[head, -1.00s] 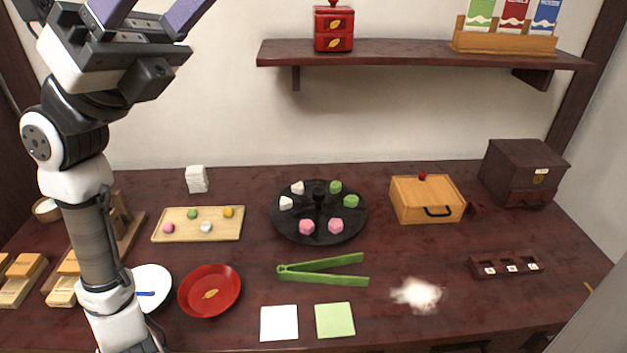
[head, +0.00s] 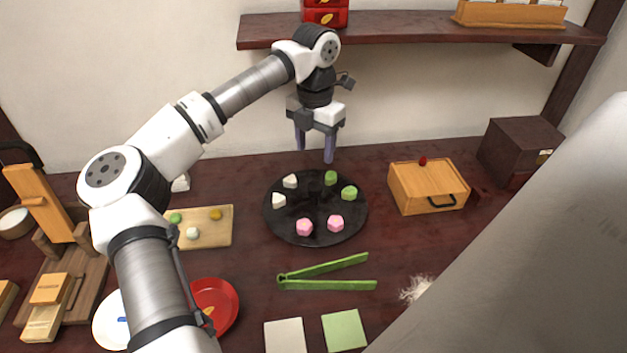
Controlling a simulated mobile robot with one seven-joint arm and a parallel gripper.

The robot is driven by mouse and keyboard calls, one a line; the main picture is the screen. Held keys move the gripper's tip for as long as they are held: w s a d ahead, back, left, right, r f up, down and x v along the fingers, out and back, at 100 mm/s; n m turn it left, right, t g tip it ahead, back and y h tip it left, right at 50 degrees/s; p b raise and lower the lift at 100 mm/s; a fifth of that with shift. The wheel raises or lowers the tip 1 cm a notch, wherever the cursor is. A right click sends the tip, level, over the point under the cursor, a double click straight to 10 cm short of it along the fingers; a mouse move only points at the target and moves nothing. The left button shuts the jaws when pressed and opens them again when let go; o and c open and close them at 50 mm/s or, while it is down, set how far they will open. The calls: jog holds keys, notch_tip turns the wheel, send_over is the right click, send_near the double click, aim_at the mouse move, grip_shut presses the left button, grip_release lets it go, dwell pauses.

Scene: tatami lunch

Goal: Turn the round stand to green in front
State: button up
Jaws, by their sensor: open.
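The round stand (head: 279,222) is a black disc on the dark table, in the middle of the head view. Two pink sweets (head: 304,227) lie at its front. Two green sweets (head: 349,193) lie at its back right, and two white sweets (head: 279,201) at its back left. My gripper (head: 315,150) points down above the back edge of the stand, apart from it. Its two purple fingers are spread and hold nothing.
Green tongs (head: 325,285) lie in front of the stand. A wooden box (head: 425,190) with a red knob stands to the right. A sweets board (head: 222,235) and red plate (head: 222,305), partly hidden by my arm, are left. A shelf (head: 400,38) hangs behind.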

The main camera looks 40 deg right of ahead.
aim_at(315, 186)
notch_tip(315, 186, down, 11)
jog(key=shift+f+p, duration=0.1)
jog(key=shift+p, duration=0.5)
grip_shut()
